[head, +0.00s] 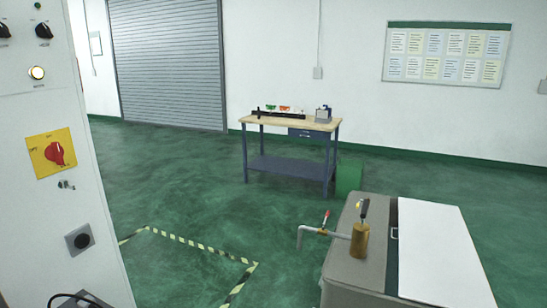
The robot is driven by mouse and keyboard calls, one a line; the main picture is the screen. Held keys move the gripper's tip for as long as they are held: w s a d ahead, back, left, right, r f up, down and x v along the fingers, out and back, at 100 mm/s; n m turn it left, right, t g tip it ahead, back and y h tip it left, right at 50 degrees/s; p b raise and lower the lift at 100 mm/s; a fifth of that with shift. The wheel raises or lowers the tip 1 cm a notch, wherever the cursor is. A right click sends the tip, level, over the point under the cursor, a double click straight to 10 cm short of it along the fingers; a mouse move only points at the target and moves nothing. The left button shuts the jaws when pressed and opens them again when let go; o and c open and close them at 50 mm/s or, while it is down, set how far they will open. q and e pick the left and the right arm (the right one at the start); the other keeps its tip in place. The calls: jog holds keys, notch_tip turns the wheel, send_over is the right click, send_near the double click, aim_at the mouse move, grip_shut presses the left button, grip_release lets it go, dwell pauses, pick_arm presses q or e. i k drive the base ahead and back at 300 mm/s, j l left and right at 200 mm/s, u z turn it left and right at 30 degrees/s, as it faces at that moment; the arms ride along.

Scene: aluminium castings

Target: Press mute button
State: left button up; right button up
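A round, pale yellow, lit button (37,73) with a dark rim sits on the upper part of a light grey control cabinet (100,200) at the left edge of the head view. A small label lies under it, too small to read for certain, so I cannot be sure it is the mute button. Neither of my grippers is in view, and nothing touches the button.
Black knobs (44,31) sit above the button; a red rotary switch (56,152) on a yellow plate is below. A grey unit (350,275) with a brass cylinder (360,240) stands front right. A workbench (270,123) stands farther back. Green floor between is open.

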aim_at(36, 73)
jog(key=u, duration=1.4)
